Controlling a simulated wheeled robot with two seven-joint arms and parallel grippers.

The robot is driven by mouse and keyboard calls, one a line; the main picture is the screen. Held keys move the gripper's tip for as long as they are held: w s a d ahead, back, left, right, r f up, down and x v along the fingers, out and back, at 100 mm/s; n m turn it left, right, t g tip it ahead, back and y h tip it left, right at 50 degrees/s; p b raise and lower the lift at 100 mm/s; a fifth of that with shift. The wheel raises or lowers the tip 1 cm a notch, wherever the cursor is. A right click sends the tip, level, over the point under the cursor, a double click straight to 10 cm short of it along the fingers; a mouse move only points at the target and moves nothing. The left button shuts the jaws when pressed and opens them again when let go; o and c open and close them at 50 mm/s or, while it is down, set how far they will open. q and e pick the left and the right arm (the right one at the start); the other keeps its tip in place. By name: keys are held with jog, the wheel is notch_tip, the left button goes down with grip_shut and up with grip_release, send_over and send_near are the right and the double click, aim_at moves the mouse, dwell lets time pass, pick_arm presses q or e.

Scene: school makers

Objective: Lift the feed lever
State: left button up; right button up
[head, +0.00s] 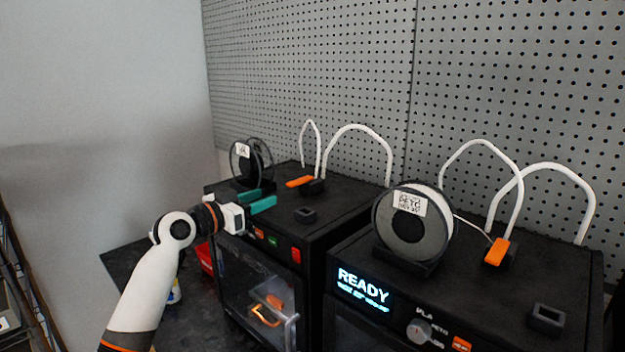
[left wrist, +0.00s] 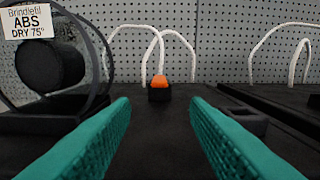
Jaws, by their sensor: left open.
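An orange feed lever (head: 299,181) sits on a small black block on top of the left printer (head: 335,222), towards its back. My left gripper (head: 267,197) has teal fingers and is open and empty above the front part of this printer's top, apart from the lever. In the left wrist view the orange lever (left wrist: 160,80) shows end-on ahead, centred in the gap between the open fingers (left wrist: 160,104). A second orange lever (head: 497,251) stands on the right printer (head: 465,285). My right gripper is not in view.
A spool (head: 240,165) labelled ABS in the left wrist view stands left of the fingers. A small black square holder (head: 305,214) lies to their right. White tubes (head: 358,128) arch behind the lever. The right printer has a PETG spool (head: 408,222) and a READY screen (head: 363,288).

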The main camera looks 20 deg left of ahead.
aim_at(288, 186)
pick_arm(q)
jog(key=shift+w+r, duration=0.15)
jog(key=shift+w, duration=0.1)
jog(key=shift+w+r+p, duration=0.15)
jog(key=shift+w+p, duration=0.05)
jog(key=shift+p, duration=0.1)
jog(key=x, duration=0.1)
jog(key=p+x, duration=0.2)
jog(key=shift+w+d+r, duration=0.25)
jog(key=shift+w+r, duration=0.1)
jog(key=x, duration=0.2)
jog(key=p+x, duration=0.1)
jog(key=x, duration=0.3)
jog(key=shift+w+d+f+p, duration=0.1)
jog(key=shift+w+f+p, duration=0.15)
jog(key=shift+f+p, duration=0.1)
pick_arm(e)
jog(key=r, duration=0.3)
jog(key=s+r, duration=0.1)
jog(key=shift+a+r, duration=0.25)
pick_arm(q)
jog(key=shift+w, duration=0.1)
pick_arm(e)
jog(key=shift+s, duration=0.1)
pick_arm(q)
grip_shut()
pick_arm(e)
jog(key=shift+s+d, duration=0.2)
